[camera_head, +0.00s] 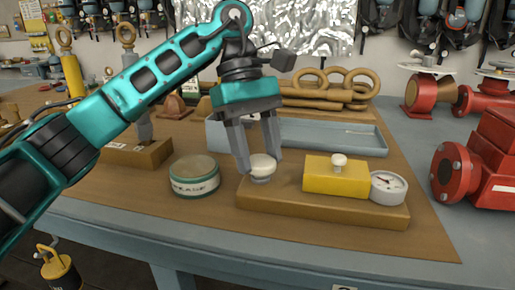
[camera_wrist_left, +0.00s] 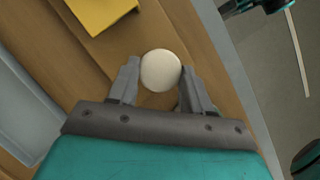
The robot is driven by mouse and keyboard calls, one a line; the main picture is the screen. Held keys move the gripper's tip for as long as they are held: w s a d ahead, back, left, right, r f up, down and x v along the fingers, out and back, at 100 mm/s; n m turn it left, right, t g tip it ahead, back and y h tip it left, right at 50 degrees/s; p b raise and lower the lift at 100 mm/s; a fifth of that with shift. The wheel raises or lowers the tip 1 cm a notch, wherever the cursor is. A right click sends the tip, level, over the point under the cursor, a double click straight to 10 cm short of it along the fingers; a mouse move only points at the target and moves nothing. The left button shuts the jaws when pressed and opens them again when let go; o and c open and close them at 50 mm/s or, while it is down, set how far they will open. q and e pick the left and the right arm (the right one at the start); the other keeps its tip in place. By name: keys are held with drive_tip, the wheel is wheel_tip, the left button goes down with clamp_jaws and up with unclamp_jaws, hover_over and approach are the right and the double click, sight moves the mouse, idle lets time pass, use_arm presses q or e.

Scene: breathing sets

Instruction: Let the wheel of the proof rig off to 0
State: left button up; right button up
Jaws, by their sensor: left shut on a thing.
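The proof rig is a wooden base (camera_head: 330,212) on the bench with a yellow block (camera_head: 335,177), a small white knob (camera_head: 339,160) on the block, and a round white gauge (camera_head: 388,187) at its right end. The gauge reading is too small to tell. The cream wheel (camera_head: 262,166) is at the left end of the base; it also shows in the left wrist view (camera_wrist_left: 160,70). My left gripper (camera_head: 257,168) points down with its fingers on either side of the wheel, shut on it. My right gripper is not in view.
A green and white round tin (camera_head: 194,177) stands just left of the base. Red fittings (camera_head: 480,165) stand at the right.

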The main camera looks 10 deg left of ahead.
use_arm(q)
drive_tip(key=n+t, duration=0.1)
drive_tip(key=n, duration=0.2)
drive_tip(key=n+t+h, duration=0.1)
drive_tip(key=n, duration=0.1)
drive_tip(key=shift+s+a+n+b, duration=0.2)
drive_tip(key=shift+n+b, duration=0.1)
drive_tip(key=shift+n, duration=0.1)
drive_tip(key=n, duration=0.1)
drive_tip(key=n+t, duration=0.1)
drive_tip(key=n, duration=0.1)
drive_tip(key=n+t+b, duration=0.1)
drive_tip(key=n, duration=0.1)
drive_tip(key=shift+s+d, duration=0.1)
drive_tip(key=shift+s, duration=0.15)
drive_tip(key=n+t+b, duration=0.1)
drive_tip(key=n, duration=0.2)
drive_tip(key=n+t+y, duration=0.1)
drive_tip(key=n, duration=0.3)
drive_tip(key=shift+s+d+t+b, duration=0.15)
drive_tip(key=shift+s+t+b, duration=0.05)
drive_tip(key=shift+t+b, duration=0.15)
drive_tip(key=n+y+b, duration=0.1)
drive_tip(key=n, duration=0.2)
drive_tip(key=shift+d+n+t, duration=0.1)
drive_tip(key=shift+n+t, duration=0.2)
drive_tip(key=shift+t, duration=0.05)
drive_tip(key=shift+s+n+y, duration=0.1)
drive_tip(key=shift+n+y, duration=0.3)
drive_tip(key=shift+n, duration=0.1)
